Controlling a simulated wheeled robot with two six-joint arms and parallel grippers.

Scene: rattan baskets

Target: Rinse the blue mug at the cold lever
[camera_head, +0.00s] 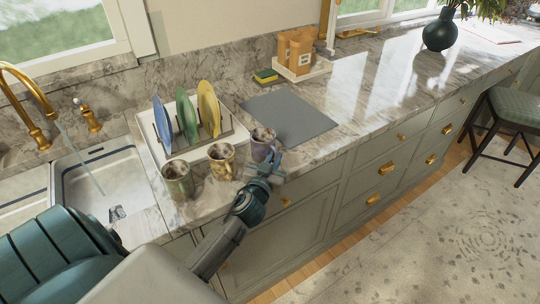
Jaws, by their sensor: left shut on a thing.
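The blue mug (262,144), greyish blue with brown stains, is at the counter's front edge, right of two other mugs. My left gripper (272,168) reaches it from the front and is shut on it; the fingers hide part of its near side. I cannot tell whether its base touches the counter. A gold tap (37,112) arches over the white sink (100,180) at the left, and a stream of water runs from it. A gold lever with a pale tip (87,116) stands right of the tap; its cold marking is not readable. My right gripper is out of view.
A stained green mug (178,179) and yellow mug (221,161) stand between the blue mug and the sink. Behind them is a rack (160,145) with blue, green and yellow plates. A grey mat (290,118) lies bare to the right; a sponge (266,76) is behind it.

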